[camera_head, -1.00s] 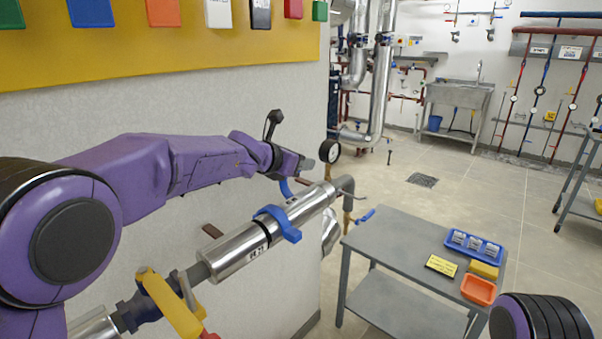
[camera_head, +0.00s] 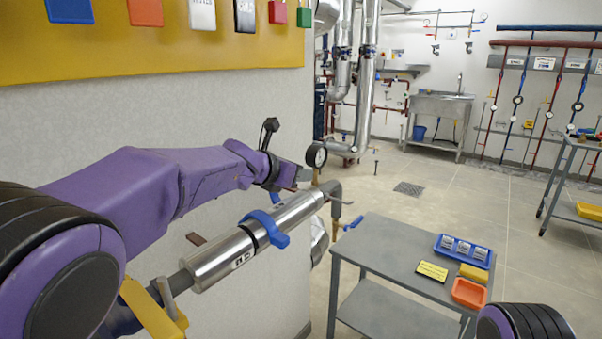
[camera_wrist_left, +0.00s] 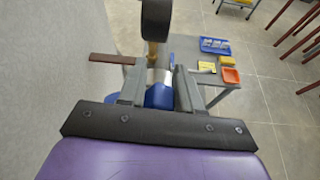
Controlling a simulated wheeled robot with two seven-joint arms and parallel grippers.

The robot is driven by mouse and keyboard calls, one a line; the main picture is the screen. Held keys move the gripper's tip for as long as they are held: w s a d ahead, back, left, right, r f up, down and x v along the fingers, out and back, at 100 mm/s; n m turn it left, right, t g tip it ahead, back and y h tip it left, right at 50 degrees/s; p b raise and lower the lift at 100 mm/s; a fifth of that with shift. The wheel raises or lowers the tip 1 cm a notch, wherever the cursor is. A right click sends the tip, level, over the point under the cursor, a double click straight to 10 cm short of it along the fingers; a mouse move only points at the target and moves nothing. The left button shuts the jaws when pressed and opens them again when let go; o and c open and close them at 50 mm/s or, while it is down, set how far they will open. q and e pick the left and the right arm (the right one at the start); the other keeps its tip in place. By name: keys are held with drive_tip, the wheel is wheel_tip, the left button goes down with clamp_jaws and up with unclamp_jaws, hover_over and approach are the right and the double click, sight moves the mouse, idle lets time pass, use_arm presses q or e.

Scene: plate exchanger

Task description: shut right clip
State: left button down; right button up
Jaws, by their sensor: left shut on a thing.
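A silver insulated pipe (camera_head: 222,257) runs along the grey wall in the head view. A blue clip (camera_head: 267,226) wraps around it near its right end, with a tab sticking out to the lower right. My left gripper (camera_head: 298,176) is just above the pipe's right end, behind the clip. A blue piece shows under the gripper; I cannot tell whether it belongs to this clip. In the left wrist view, my fingers (camera_wrist_left: 160,92) are closed on a blue part (camera_wrist_left: 158,96). A yellow clip (camera_head: 150,308) is at the lower left, partly hidden by my arm. My right gripper is out of view.
A pressure gauge (camera_head: 316,155) stands close to my left gripper, beside a grey pipe elbow. A grey cart (camera_head: 385,255) at the right carries a blue tray (camera_head: 463,250), a yellow sign, a yellow sponge and an orange tray (camera_head: 469,293).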

use_arm(q)
drive_tip(key=shift+s+d+f, duration=0.1)
drive_tip(key=shift+d+f, duration=0.1)
drive_tip(key=shift+f, duration=0.2)
drive_tip(key=c, duration=1)
unclamp_jaws()
drive_tip(key=shift+o, duration=0.2)
drive_tip(key=shift+a+r, duration=0.1)
drive_tip(key=shift+r, duration=0.1)
drive_tip(key=shift+s+a+r, duration=0.15)
drive_tip(key=shift+s+a, duration=0.05)
drive_tip(key=shift+a, duration=0.05)
drive_tip(key=b+v, duration=0.1)
drive_tip(key=v, duration=0.7)
drive_tip(key=shift+d, duration=0.1)
drive_tip(key=shift+p+v, duration=1)
drive_tip(key=shift+p, duration=0.2)
